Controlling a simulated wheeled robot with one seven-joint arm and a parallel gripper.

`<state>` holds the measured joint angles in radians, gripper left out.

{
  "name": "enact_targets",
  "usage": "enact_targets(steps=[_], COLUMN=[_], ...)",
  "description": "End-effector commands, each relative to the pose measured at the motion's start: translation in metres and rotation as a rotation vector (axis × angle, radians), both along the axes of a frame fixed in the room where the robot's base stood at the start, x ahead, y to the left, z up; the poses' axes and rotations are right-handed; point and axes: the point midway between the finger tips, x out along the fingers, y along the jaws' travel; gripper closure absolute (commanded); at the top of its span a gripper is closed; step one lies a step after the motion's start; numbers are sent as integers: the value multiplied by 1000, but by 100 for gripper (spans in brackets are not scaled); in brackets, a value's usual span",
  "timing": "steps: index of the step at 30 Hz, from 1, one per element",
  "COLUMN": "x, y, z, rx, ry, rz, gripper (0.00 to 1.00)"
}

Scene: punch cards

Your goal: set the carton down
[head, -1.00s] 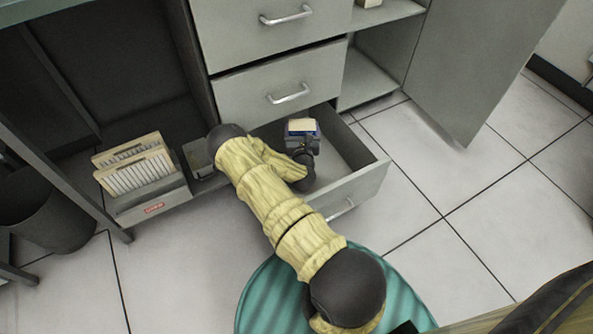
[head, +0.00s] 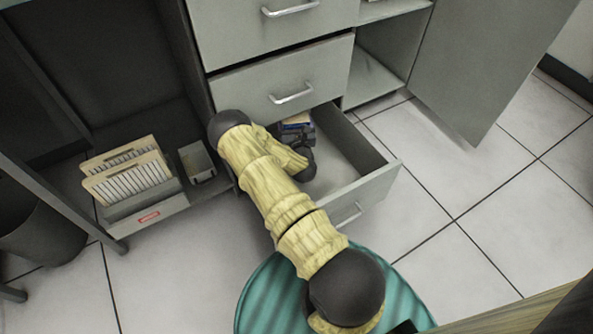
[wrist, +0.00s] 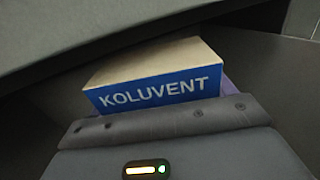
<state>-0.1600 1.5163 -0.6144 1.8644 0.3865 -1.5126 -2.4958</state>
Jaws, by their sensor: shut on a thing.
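The carton is a small box with a tan top and a blue side lettered KOLUVENT. It fills the middle of the wrist view (wrist: 160,82) and shows only partly in the head view (head: 297,119). My gripper (head: 297,129) is shut on the carton, inside the pulled-out bottom drawer (head: 372,192), towards its back left. In the wrist view a dark grey part of my gripper covers the carton's lower edge. I cannot tell whether the carton touches the drawer floor.
The closed drawer above (head: 280,85) overhangs the back of the open one. The open drawer's right and front floor is bare. A card rack (head: 130,175) and a small grey box (head: 196,162) stand to the left. A cabinet door (head: 480,70) hangs open at right.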

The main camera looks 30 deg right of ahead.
Motion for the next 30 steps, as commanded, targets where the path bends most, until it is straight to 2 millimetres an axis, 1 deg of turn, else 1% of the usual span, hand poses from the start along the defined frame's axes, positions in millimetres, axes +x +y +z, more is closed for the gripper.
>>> enact_targets(steps=[2, 5, 12, 15, 26, 29, 30], x=[-1, -3, -1, 0, 0, 0, 0], y=[-3, -8, -4, -1, 1, 0, -1], z=[0, -7, -51, -62, -63, -72, -78], rx=[0, 1, 3, 2, 1, 0, 0], ry=[-1, 0, 0, -1, -1, 0, 0], rz=[-5, -12, -7, -2, 1, -1, -2], gripper=[44, 44, 44, 44, 44, 44, 44])
